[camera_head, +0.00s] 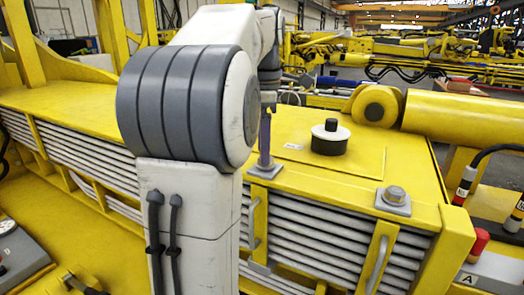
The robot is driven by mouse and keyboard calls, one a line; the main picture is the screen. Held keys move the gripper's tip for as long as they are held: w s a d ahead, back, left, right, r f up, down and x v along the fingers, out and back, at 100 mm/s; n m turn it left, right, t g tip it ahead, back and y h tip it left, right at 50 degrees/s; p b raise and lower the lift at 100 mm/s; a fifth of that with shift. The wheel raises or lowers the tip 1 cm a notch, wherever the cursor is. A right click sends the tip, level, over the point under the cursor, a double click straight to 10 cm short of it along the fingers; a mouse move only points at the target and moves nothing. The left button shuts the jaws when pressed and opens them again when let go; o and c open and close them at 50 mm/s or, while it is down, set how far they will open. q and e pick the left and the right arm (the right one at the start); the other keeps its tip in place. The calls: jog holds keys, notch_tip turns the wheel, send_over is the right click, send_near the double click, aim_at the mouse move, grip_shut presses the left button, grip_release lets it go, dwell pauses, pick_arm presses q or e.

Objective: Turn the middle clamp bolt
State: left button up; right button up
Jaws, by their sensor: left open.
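My left arm's big white and grey links fill the middle left of the head view. My left gripper (268,106) shows only in small part past the arm's right edge, open. Just below it a slim purple-grey upright piece (265,140) stands over a square grey clamp plate (264,171) on the yellow boom's near edge. I cannot tell whether the gripper touches this piece. Another clamp bolt (394,193) with a hex head sits on its own plate to the right, clear of the gripper. My right gripper is not in view.
A black knob on a white disc (330,136) stands on the yellow boom top (230,115) behind the clamps. A thick yellow cylinder (460,118) lies at the right. Black hoses (488,155) and a red cap (479,241) are at the right edge.

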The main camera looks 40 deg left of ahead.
pick_arm(q)
jog(key=shift+f, duration=0.65)
grip_shut()
jog(key=shift+a, duration=0.15)
jog(key=shift+r+m, duration=0.1)
jog(key=shift+m, duration=0.3)
